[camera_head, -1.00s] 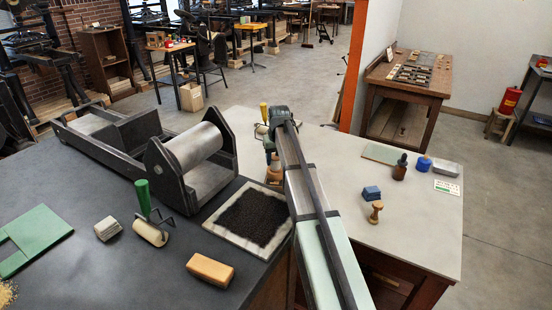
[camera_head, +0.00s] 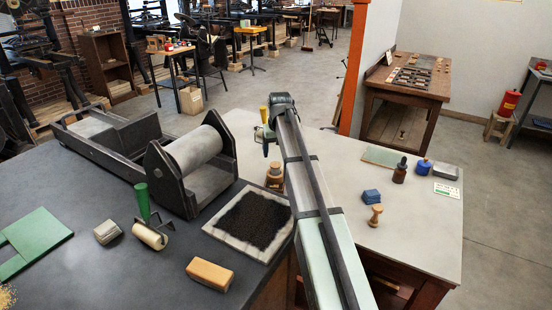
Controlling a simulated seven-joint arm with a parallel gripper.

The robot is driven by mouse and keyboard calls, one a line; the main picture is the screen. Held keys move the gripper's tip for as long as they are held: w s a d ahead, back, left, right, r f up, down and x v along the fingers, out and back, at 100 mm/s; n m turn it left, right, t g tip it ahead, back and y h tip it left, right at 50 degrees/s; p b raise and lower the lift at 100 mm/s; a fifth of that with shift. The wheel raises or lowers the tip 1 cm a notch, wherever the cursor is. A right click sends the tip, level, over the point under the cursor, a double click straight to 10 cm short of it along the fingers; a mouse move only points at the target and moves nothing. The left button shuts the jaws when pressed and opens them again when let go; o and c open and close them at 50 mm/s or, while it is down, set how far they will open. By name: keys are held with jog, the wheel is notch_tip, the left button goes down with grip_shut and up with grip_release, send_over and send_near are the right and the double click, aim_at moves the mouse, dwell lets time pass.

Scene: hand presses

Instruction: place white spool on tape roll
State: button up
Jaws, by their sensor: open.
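The tape roll (camera_head: 274,183) is a tan, low, round thing on the pale tabletop, just left of my arm. A smaller, lighter upright piece (camera_head: 275,169) stands on top of it. It looks like the white spool, though it is small and its edges are hard to make out. My gripper (camera_head: 268,143) is at the far end of my arm, above and behind the tape roll, apart from the stack. It is open, and its fingers are small and partly hidden by my wrist. I see nothing held in it.
A yellow-handled tool (camera_head: 264,115) stands close behind my gripper. The inked slab (camera_head: 253,220) and the roller press (camera_head: 192,165) lie to the left. A blue block (camera_head: 371,196), a wooden knob (camera_head: 375,215) and bottles (camera_head: 400,170) are on the right, with bare tabletop around them.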

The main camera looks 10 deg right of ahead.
jog(key=shift+v, duration=2.95)
